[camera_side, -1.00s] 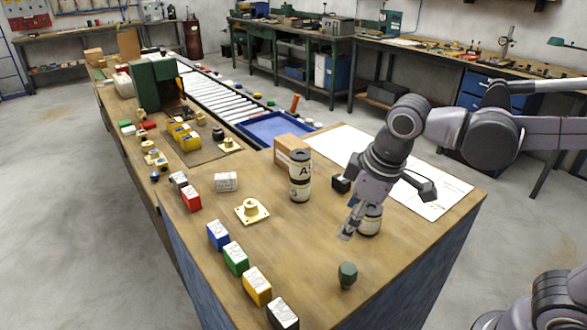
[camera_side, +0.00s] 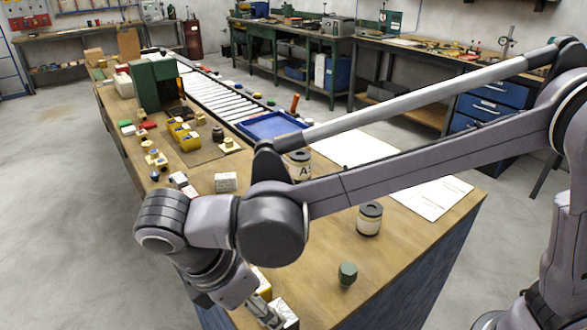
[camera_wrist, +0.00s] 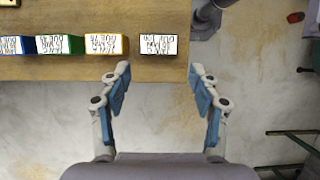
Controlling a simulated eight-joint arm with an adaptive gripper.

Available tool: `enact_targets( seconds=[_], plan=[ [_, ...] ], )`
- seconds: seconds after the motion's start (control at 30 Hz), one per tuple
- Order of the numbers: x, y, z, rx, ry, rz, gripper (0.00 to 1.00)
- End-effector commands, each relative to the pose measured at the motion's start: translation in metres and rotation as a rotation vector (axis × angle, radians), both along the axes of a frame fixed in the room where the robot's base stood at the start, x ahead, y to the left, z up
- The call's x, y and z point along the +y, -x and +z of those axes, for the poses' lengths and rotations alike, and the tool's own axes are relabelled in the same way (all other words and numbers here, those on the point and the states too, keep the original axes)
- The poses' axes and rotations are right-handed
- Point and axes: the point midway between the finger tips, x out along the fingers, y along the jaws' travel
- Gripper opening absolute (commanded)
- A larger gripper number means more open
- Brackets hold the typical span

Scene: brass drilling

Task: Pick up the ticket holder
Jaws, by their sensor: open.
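Several small blocks with white, written tops stand in a row at the bench edge and look like ticket holders; which one is meant I cannot tell. In the wrist view the black one (camera_wrist: 158,44) is at the right end, beside the yellow one (camera_wrist: 106,44), the green one (camera_wrist: 60,45) and the blue one (camera_wrist: 16,45). My gripper (camera_wrist: 160,78) is open and empty, its fingertips just short of the black block and on either side of its line. In the side view my gripper (camera_side: 268,316) is low beside the black block (camera_side: 287,310); my arm hides the blue and green ones.
A green knob-like piece (camera_side: 347,273) and a dark-lidded jar (camera_side: 370,218) stand on the bench to the right. A labelled canister (camera_side: 299,163) is partly behind my arm. The bench (camera_wrist: 60,70) ends just below the blocks in the wrist view, with open floor beyond.

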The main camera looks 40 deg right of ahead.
Motion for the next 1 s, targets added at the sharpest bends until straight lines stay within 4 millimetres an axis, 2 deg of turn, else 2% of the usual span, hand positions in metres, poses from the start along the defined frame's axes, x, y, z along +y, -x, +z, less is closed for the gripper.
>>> enact_targets(
  seconds=[0.23,0.5,0.8,1.0],
  plan=[
    [-0.014,-0.001,-0.031,-0.002,-0.002,-0.004,0.62],
    [-0.021,-0.001,-0.046,-0.002,-0.002,-0.005,0.62],
    [-0.039,-0.002,-0.079,-0.001,-0.003,-0.005,0.62],
    [-0.042,-0.002,-0.086,-0.002,-0.003,-0.005,0.62]
  ],
)
